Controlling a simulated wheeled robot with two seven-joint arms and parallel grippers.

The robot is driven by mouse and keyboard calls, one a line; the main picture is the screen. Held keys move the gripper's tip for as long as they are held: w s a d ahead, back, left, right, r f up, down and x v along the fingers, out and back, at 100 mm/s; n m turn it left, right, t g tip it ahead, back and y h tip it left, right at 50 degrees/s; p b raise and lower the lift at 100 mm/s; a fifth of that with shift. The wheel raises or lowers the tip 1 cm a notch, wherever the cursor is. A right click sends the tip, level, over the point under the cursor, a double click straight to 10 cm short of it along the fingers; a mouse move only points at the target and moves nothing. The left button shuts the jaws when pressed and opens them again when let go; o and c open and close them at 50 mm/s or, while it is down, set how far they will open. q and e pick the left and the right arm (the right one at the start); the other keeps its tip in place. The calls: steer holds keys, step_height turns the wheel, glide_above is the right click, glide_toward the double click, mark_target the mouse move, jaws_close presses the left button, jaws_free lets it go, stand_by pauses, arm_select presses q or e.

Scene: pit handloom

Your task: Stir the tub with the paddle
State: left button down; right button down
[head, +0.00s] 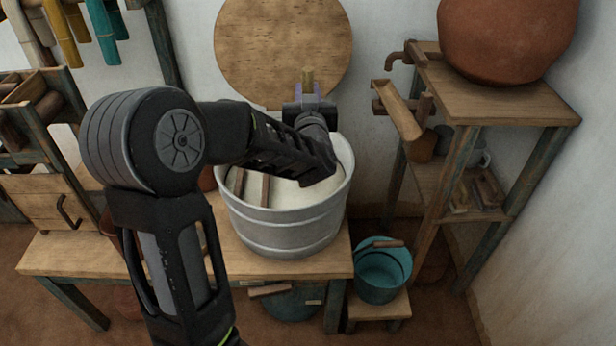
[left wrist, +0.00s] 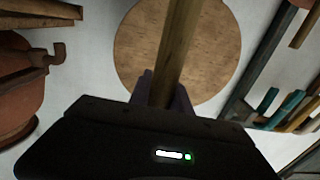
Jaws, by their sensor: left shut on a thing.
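A round grey metal tub (head: 283,232) stands on a wooden table and holds pale, whitish contents (head: 295,193). My left gripper (head: 309,101) is above the tub's far side and is shut on the paddle's wooden handle (head: 308,77). The handle's top sticks up above the jaws. In the left wrist view the handle (left wrist: 177,45) runs up from between the fingers (left wrist: 165,92). My forearm covers part of the tub, and the paddle's lower end is hidden. Two brown wooden strips (head: 265,190) show inside the tub at its left; I cannot tell whether they belong to the paddle. My right gripper is out of view.
A round wooden board (head: 283,45) is against the wall behind the tub. A wooden stand (head: 510,95) with a large clay pot (head: 508,40) is at the right. A teal bucket (head: 382,272) sits on a low stool. The table (head: 190,255) bears the tub near its right end.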

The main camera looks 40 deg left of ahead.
arm_select(q)
step_height(320, 180, up, 12)
steer(key=p, duration=0.9)
steer(key=shift+r+p, duration=0.25)
steer(key=shift+p, duration=0.05)
stand_by(0.7)
